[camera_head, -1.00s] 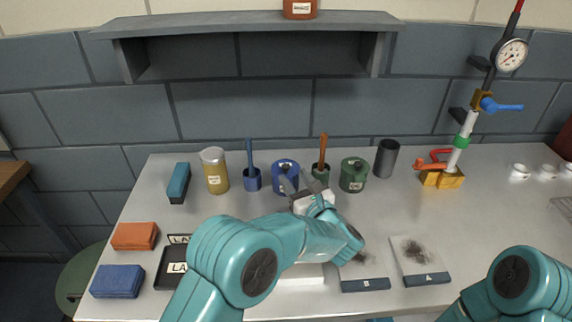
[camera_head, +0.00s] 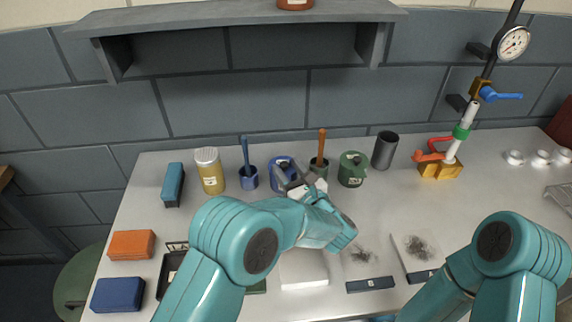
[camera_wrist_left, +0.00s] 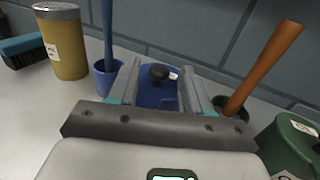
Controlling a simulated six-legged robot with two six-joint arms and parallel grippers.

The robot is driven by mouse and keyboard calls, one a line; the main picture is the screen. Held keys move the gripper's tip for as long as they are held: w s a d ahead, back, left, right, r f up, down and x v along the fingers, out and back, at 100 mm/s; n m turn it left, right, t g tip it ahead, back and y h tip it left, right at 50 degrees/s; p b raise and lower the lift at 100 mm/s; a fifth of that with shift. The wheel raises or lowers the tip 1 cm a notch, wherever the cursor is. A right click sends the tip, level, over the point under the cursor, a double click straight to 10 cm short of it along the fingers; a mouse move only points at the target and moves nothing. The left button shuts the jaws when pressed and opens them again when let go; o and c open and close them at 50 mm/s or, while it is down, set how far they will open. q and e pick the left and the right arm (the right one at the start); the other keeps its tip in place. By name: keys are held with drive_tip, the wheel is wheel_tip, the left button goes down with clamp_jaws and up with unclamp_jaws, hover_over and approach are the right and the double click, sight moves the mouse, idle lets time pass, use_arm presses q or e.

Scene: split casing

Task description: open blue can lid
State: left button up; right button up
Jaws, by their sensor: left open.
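The blue can (camera_head: 281,161) stands at the back middle of the table, partly hidden behind my left gripper in the head view. In the left wrist view, its blue lid (camera_wrist_left: 150,97) with a dark round knob (camera_wrist_left: 159,73) shows between the fingers. My left gripper (camera_head: 286,180) is open, its fingers (camera_wrist_left: 160,78) pointing toward the can with the knob between them in the picture. I cannot tell whether they touch the lid. My right arm is at the lower right of the head view; its gripper is out of the picture.
A blue cup with a blue-handled tool (camera_head: 248,177) stands left of the can, and a cup with an orange-brown handle (camera_head: 319,166) right of it. A green can (camera_head: 352,169), dark cylinder (camera_head: 384,150) and yellow shaker (camera_head: 210,171) stand nearby. Pads A and B lie in front.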

use_arm(q)
drive_tip(key=shift+c, duration=0.4)
clamp_jaws()
drive_tip(key=shift+r+g+b, duration=0.3)
drive_tip(key=shift+b, duration=0.1)
drive_tip(key=shift+w+a+r+m+g+h, duration=0.1)
drive_tip(key=shift+w+r+m+g+h, duration=0.15)
drive_tip(key=shift+r+g, duration=0.25)
drive_tip(key=shift+w+r+m+g+h, duration=0.15)
drive_tip(key=shift+w+r+g+h, duration=0.05)
drive_tip(key=shift+r+g+h, duration=0.2)
drive_tip(key=shift+w+a+r+m+g+h+p, duration=0.1)
drive_tip(key=shift+w+r+m+g+h+p, duration=0.1)
drive_tip(key=shift+r+g+p, duration=0.35)
drive_tip(key=shift+w+r+m+g+h+p, duration=0.2)
drive_tip(key=shift+r+g+p, duration=0.1)
drive_tip(key=shift+p, duration=0.4)
drive_tip(key=shift+w+f+g+p, duration=0.1)
drive_tip(key=shift+w+g+p, duration=0.15)
drive_tip(key=shift+p, duration=0.1)
drive_tip(key=shift+f, duration=0.1)
